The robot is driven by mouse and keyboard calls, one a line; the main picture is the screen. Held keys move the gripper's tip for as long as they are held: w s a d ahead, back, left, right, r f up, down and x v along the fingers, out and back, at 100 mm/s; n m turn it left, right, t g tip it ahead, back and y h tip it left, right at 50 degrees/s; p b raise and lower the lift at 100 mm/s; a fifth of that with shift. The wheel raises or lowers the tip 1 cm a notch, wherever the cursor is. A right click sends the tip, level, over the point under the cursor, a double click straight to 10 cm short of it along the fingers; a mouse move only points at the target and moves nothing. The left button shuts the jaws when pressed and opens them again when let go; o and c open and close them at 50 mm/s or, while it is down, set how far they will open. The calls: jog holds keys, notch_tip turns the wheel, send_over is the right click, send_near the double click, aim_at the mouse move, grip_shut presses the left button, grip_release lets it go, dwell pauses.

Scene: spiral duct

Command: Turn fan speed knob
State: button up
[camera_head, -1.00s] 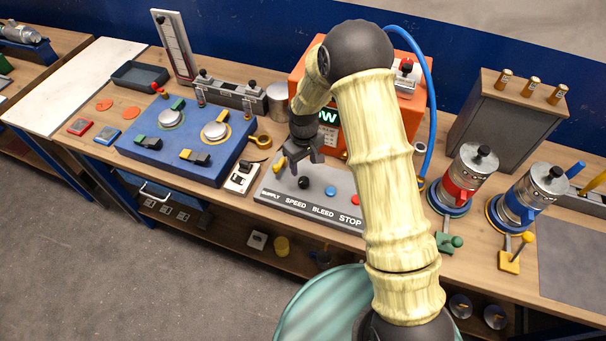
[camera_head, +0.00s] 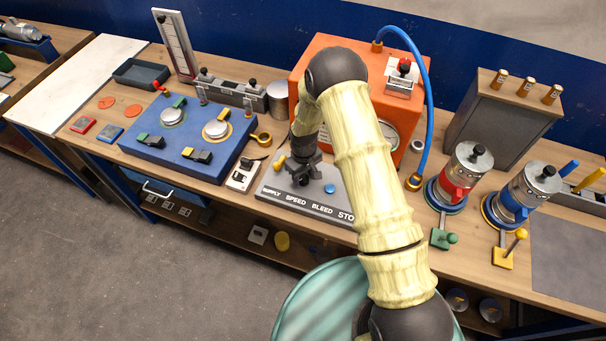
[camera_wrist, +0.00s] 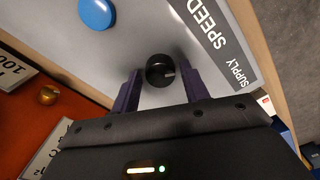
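The fan speed knob is a small black round knob (camera_wrist: 160,70) on a grey panel (camera_wrist: 150,30), by the printed word SPEED. In the wrist view my gripper (camera_wrist: 162,88) has its two dark fingers apart, one on each side of the knob, with a visible gap to it on both sides. In the head view my gripper (camera_head: 303,176) is low over the panel (camera_head: 318,205) above the SPEED label, and it hides most of the knob.
A blue button (camera_head: 329,188) sits right of the gripper. A yellow lever (camera_head: 281,162) is on its left. An orange box (camera_head: 340,55) stands behind. A white switch box (camera_head: 243,175) lies left of the panel. My arm covers the panel's right end.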

jog(key=c, duration=0.7)
jog(key=shift+f+m+b, duration=0.1)
jog(key=shift+m+b, duration=0.4)
jog(key=shift+b, duration=0.1)
jog(key=shift+m+b, duration=0.85)
jog(key=shift+m, duration=0.05)
jog(key=m+b, duration=0.3)
jog(key=m, duration=0.1)
jog(key=m+b, duration=0.1)
jog(key=m, duration=0.5)
jog(key=shift+b, duration=0.4)
jog(key=m, duration=0.5)
jog(key=shift+m, duration=0.4)
jog(key=shift+r, duration=0.2)
